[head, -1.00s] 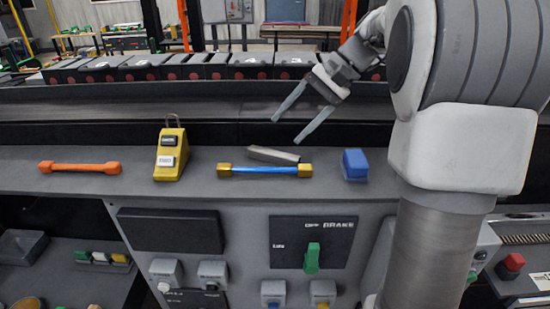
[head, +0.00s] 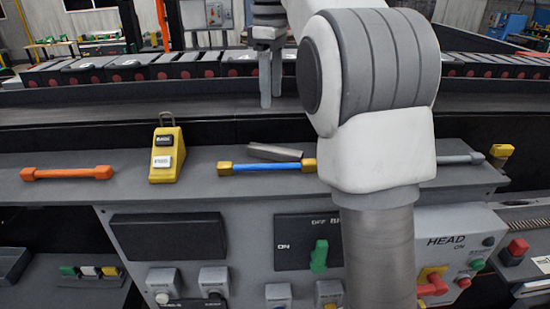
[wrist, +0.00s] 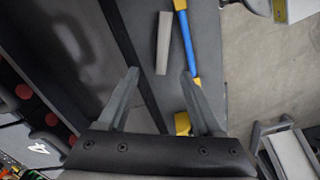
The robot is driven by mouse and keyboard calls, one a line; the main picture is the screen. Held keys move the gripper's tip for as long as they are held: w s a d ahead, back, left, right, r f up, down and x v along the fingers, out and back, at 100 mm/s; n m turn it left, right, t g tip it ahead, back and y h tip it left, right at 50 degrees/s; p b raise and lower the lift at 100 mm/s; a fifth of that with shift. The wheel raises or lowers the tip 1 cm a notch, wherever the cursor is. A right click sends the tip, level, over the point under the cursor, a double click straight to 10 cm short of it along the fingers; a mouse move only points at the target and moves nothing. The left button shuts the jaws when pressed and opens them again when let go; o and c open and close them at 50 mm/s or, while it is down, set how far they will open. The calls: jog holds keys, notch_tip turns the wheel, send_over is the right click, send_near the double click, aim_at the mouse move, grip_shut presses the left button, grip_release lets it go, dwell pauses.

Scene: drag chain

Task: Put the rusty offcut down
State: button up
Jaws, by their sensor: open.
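A short, dull grey-brown bar, which looks like the offcut (head: 275,153), lies flat on the grey shelf (head: 110,191), just behind a blue bar with yellow ends (head: 270,167). No rust is clear on it. My gripper (head: 271,102) is open and empty, its fingers pointing down over the dark strip behind the shelf. In the wrist view, the offcut (wrist: 163,42) lies beyond the fingertips and shows between my open fingers (wrist: 160,73), apart from them. The blue bar (wrist: 187,45) runs beside it to the right.
A grey rod (head: 455,159) and a yellow piece (head: 501,152) lie right. My arm hides part of the shelf. A control panel with a green handle (head: 319,256) is below.

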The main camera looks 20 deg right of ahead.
jog(key=b, duration=0.1)
send_over(271, 148)
jog(key=f, duration=0.7)
jog(key=shift+w+d+f, duration=0.15)
jog(key=shift+w+f, duration=0.05)
jog(key=shift+f, duration=0.2)
jog(key=shift+s+f+b, duration=0.2)
jog(key=shift+f+b, duration=0.25)
jog(key=shift+f, duration=2.2)
jog(key=shift+c, duration=0.3)
grip_shut()
